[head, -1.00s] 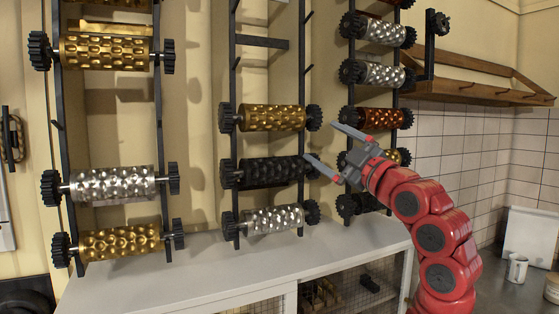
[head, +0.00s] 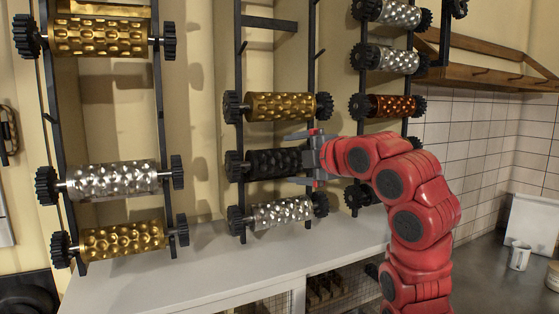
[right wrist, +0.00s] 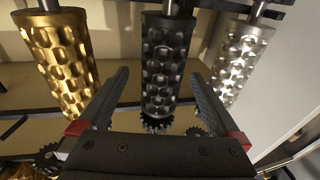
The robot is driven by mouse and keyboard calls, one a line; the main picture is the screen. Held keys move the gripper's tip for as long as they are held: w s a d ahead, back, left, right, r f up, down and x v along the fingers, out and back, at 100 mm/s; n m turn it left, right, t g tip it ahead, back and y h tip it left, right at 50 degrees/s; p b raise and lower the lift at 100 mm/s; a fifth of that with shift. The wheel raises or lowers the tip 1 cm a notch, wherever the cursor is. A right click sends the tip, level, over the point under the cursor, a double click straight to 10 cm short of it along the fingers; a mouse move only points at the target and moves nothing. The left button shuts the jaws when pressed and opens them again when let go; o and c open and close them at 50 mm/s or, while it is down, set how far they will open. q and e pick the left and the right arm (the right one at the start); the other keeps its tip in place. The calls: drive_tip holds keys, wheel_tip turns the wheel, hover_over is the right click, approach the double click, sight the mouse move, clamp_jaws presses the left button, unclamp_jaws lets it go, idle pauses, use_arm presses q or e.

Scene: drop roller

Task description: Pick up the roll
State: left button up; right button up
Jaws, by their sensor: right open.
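A black dimpled roller (head: 268,164) hangs level in the middle rack, between a gold roller (head: 288,106) above and a silver roller (head: 280,213) below. My right gripper (head: 290,159) is open at the right part of the black roller, one finger above it and one below; its right gear end is hidden behind the gripper. In the right wrist view the black roller (right wrist: 165,60) lies in line with the gap between the two spread fingers, with the gold roller (right wrist: 62,65) to the left and the silver roller (right wrist: 238,60) to the right. My left gripper is out of view.
A left rack holds gold and silver rollers (head: 112,181). A right rack behind my arm holds silver and copper rollers (head: 390,106). A white cabinet top (head: 190,270) runs below the racks. A wooden shelf (head: 480,70) is at the upper right.

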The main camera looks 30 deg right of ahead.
sight(285, 162)
drive_tip(key=shift+w+f, duration=0.1)
drive_tip(key=shift+w, duration=0.25)
drive_tip(key=p+x, duration=0.1)
drive_tip(key=x, duration=0.1)
drive_tip(key=a+p+x, duration=0.1)
drive_tip(key=x, duration=0.1)
drive_tip(key=shift+w+f, duration=0.35)
drive_tip(key=shift+w, duration=0.15)
drive_tip(key=shift+s, duration=0.1)
drive_tip(key=shift+c, duration=0.4)
clamp_jaws()
